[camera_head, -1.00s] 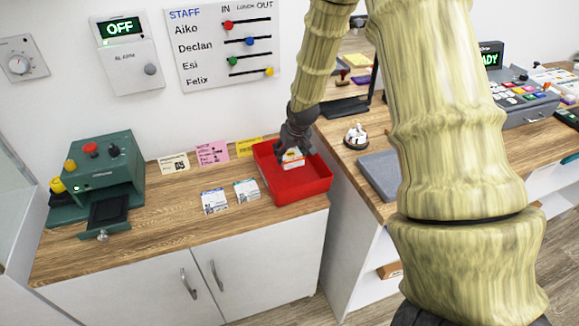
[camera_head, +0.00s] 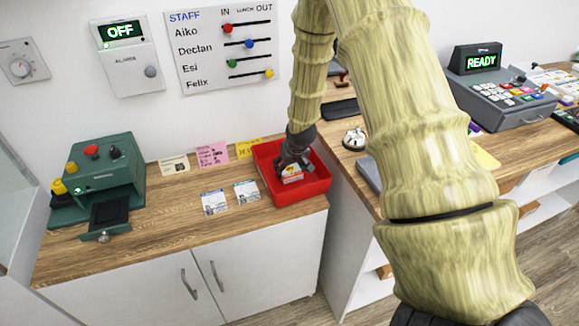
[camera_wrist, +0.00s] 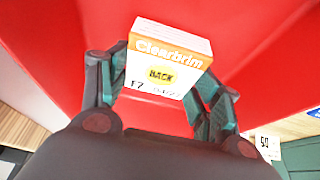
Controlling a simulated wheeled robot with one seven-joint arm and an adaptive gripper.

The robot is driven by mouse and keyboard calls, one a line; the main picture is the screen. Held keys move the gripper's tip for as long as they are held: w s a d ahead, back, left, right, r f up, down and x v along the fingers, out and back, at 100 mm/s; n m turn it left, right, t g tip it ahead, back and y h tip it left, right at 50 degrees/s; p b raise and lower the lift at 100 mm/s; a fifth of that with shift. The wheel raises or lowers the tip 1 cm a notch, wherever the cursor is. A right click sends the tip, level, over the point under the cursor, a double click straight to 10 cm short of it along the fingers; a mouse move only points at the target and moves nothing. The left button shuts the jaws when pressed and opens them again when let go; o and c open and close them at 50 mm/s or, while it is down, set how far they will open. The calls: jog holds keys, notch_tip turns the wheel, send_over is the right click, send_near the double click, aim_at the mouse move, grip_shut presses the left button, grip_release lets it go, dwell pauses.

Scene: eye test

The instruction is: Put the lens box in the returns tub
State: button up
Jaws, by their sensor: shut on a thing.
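The lens box (camera_head: 291,174) is small and white with an orange band; the wrist view shows it close up (camera_wrist: 165,55), reading "Clearbrim", with a yellow "BACK" mark. My gripper (camera_head: 293,164) is shut on it, a finger at each side in the wrist view (camera_wrist: 163,85). The returns tub (camera_head: 313,191) is a red open tray on the wooden counter; its red inside fills most of the wrist view (camera_wrist: 60,35). The box is inside the tub's walls, low down. I cannot tell whether its underside touches the floor.
Two white-and-blue boxes (camera_head: 214,202) (camera_head: 246,191) lie on the counter left of the tub. Pink (camera_head: 211,155) and yellow (camera_head: 249,147) cards stand behind. A green machine (camera_head: 105,168) stands at left. A grey register (camera_head: 500,98) is on the right counter.

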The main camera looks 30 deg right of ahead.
jog(key=shift+f, duration=0.2)
jog(key=o, duration=1.1)
jog(key=shift+r, duration=0.1)
jog(key=b+v, duration=0.1)
jog(key=v, duration=1.1)
jog(key=shift+w+r, duration=0.1)
